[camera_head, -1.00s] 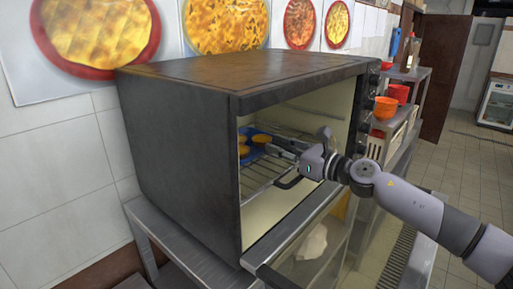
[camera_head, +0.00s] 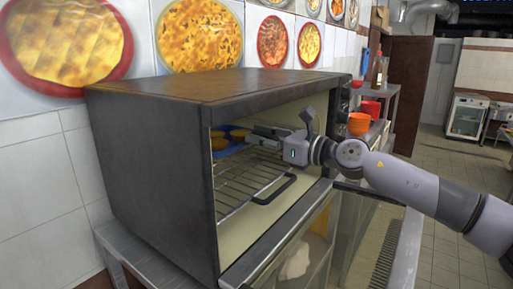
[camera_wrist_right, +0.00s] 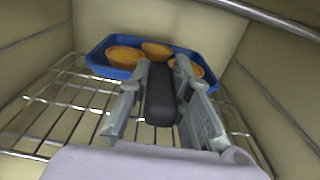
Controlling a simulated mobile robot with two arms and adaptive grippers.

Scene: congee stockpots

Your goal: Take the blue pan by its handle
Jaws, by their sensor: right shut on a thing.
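The blue pan (camera_wrist_right: 98,58) is inside the oven, holding several golden pastries (camera_wrist_right: 127,57). Part of it also shows in the head view (camera_head: 226,151), behind the oven's front edge. Its dark handle (camera_wrist_right: 161,100) points back toward my wrist. My right gripper (camera_head: 256,134) reaches into the oven from the right. In the right wrist view its two fingers (camera_wrist_right: 163,68) are closed on either side of the handle. The pan looks raised a little above the wire rack (camera_head: 243,185). My left gripper is not in view.
The dark oven (camera_head: 150,150) stands on a metal table, its glass door (camera_head: 300,250) folded down in front. Oven walls and roof enclose the pan closely. A shelf with orange bowls (camera_head: 359,124) stands right of the oven. The floor farther right is clear.

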